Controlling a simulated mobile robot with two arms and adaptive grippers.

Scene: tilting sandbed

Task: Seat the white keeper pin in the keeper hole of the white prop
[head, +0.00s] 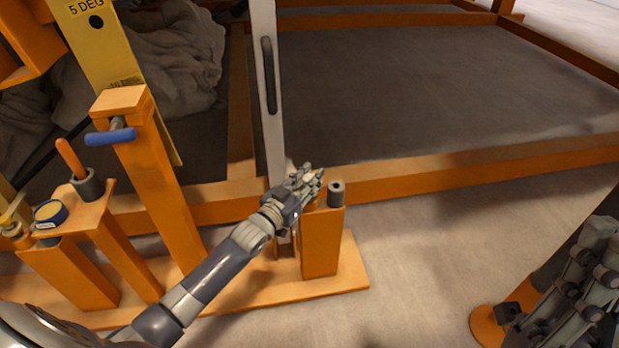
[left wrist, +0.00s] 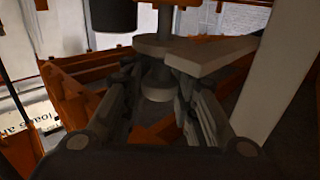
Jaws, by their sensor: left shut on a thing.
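The white prop (head: 276,150) stands upright as a tall pale bar with a long dark slot. In the left wrist view the prop (left wrist: 283,75) fills the right side. My left gripper (head: 312,180) is just right of the prop's lower part, above the orange base. It is shut on the white keeper pin (left wrist: 158,88), whose pale round body shows between the fingers in the left wrist view. The fingers mostly hide the pin in the head view. I cannot make out the keeper hole. My right gripper (head: 590,280) is at the lower right, far from the prop; its jaw state is unclear.
A grey, hollow-topped holder (head: 336,194) on an orange post stands right beside my left gripper. A blue-handled clamp (head: 111,136), an orange-handled tool (head: 70,158) and a blue-and-yellow round item (head: 50,213) are at the left. The orange sandbed frame (head: 440,172) runs behind.

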